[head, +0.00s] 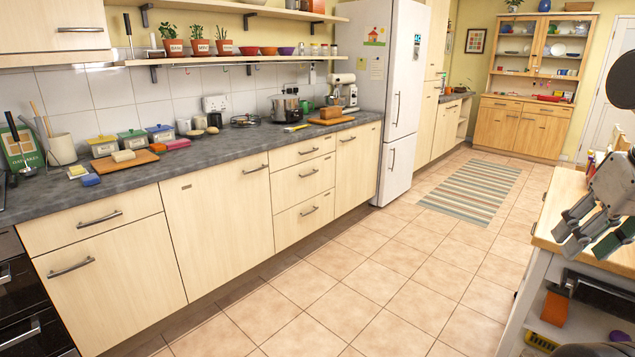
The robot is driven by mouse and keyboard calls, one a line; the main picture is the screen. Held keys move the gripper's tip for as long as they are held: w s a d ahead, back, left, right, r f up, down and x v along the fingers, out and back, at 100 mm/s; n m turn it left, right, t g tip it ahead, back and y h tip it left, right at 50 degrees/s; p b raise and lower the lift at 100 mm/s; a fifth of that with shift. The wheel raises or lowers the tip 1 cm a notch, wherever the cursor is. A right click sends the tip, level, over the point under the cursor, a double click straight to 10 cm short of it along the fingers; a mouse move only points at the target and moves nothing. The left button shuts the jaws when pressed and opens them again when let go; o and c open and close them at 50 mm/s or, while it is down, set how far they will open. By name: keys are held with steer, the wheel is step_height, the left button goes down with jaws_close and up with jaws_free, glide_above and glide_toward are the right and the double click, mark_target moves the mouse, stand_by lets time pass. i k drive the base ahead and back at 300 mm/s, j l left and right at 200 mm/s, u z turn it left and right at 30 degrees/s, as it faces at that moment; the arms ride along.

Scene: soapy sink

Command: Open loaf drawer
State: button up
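A brown loaf (331,112) lies on a wooden board on the grey counter, left of the fridge. Below and to its left is a stack of three pale wood drawers with bar handles: a top drawer (285,158), a middle drawer (290,185) and a bottom drawer (292,222). All three look closed. A cabinet front (357,170) with a handle near its top stands right of them and looks closed. No label shows which drawer is the loaf drawer. My gripper (583,248) is at the right edge, far from the drawers, its fingers apart and nothing visible between them.
A wooden-topped trolley (545,228) stands at the right, close to my gripper. The tiled floor (365,285) between it and the cabinets is clear. A white fridge (405,60) stands beyond the counter, and a striped rug (470,195) lies farther back.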

mark_target(292, 185)
steer(key=i+j+u, duration=0.15)
steer(key=i, duration=0.75)
steer(key=i+u, duration=0.1)
steer(key=i, duration=0.8)
steer(key=i+u, duration=0.15)
steer(key=i, duration=0.75)
steer(key=i+l+u, duration=0.1)
steer(key=i, duration=0.8)
steer(key=l, duration=0.1)
